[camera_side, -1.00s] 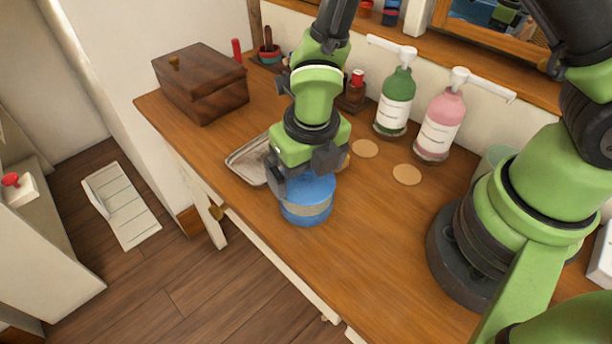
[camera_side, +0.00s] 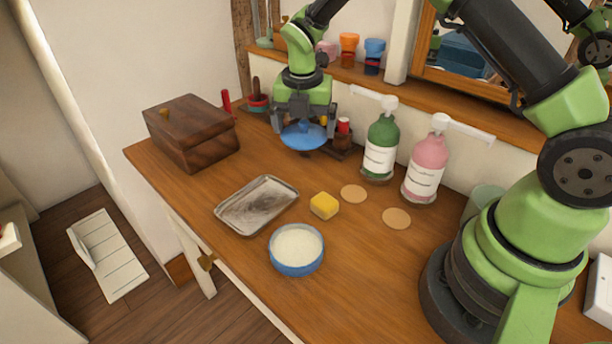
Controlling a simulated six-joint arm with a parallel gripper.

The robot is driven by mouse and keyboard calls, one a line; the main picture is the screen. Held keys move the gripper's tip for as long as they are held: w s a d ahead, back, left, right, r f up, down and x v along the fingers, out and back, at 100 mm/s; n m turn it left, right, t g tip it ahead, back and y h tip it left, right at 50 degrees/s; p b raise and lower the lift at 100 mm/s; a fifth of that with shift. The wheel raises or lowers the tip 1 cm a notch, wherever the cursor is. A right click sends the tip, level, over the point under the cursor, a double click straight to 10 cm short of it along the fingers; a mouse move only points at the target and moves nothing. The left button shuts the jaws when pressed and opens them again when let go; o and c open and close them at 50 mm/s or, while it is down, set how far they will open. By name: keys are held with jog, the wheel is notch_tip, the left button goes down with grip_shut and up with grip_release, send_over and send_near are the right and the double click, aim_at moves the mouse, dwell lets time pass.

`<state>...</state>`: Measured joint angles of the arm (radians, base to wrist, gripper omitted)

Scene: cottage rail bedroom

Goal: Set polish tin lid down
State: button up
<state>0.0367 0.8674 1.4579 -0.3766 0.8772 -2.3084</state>
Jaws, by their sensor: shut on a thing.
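The blue polish tin lid (camera_side: 304,138) is held in my gripper (camera_side: 303,121), above the back of the wooden desk. My gripper is shut on the lid's knob. The polish tin (camera_side: 297,262) stands open near the front of the desk, a blue round tin with pale contents. The lid is well apart from it, towards the back wall.
A metal tray (camera_side: 232,216), a yellow sponge (camera_side: 324,205) and two round coasters (camera_side: 353,194) lie mid-desk. A green bottle (camera_side: 381,148) and a pink bottle (camera_side: 424,170) stand right of the lid. A wooden box (camera_side: 193,133) is at left. Small bottles stand close behind the lid.

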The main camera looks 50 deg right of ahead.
send_over(307, 175)
jog(key=shift+m, duration=0.3)
jog(key=f, duration=0.5)
jog(key=shift+s+a+f, duration=0.15)
jog(key=shift+a, duration=0.05)
jog(key=shift+f, duration=2.4)
jog(key=shift+f, duration=0.1)
jog(key=o, duration=0.5)
